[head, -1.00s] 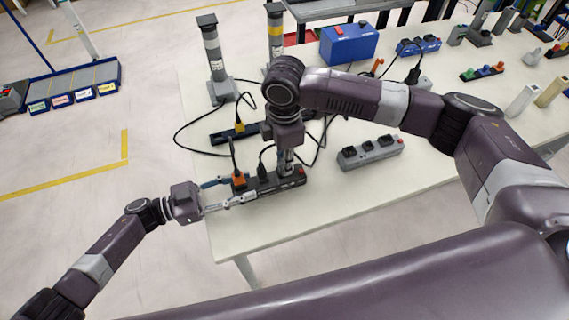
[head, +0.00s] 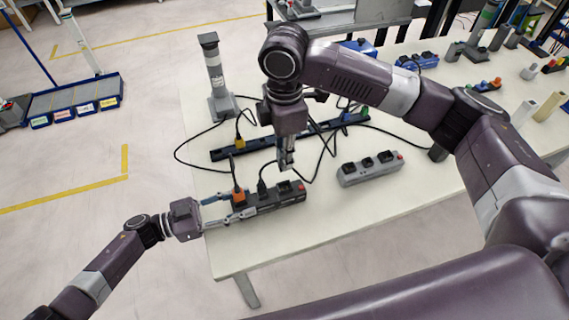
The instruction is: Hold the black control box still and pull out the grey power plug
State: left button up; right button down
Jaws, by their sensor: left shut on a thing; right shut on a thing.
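The black control box (head: 269,203) is a long socket strip near the table's left front corner. An orange plug (head: 238,196) and a black plug (head: 261,187) sit in its left part; sockets at its right part show bare. My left gripper (head: 222,206) is shut on the box's left end, one finger along each long side. My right gripper (head: 286,164) points down and is shut, held just above the box's right half with a gap below. The grey power plug is mostly hidden between its fingers.
A grey socket strip (head: 369,171) lies to the right. A long dark strip (head: 232,152) with a yellow plug (head: 239,143) lies behind. Black cables loop around the box. A grey post (head: 213,70) stands behind left. The table front right (head: 330,225) is clear.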

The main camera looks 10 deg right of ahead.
pick_arm(q)
jog(key=shift+f, duration=0.1)
pick_arm(e)
jog(key=shift+r, duration=0.25)
pick_arm(q)
jog(key=o, duration=1.4)
jog(key=s+a, duration=0.1)
jog(key=a, duration=1.1)
jog(key=shift+s, duration=0.2)
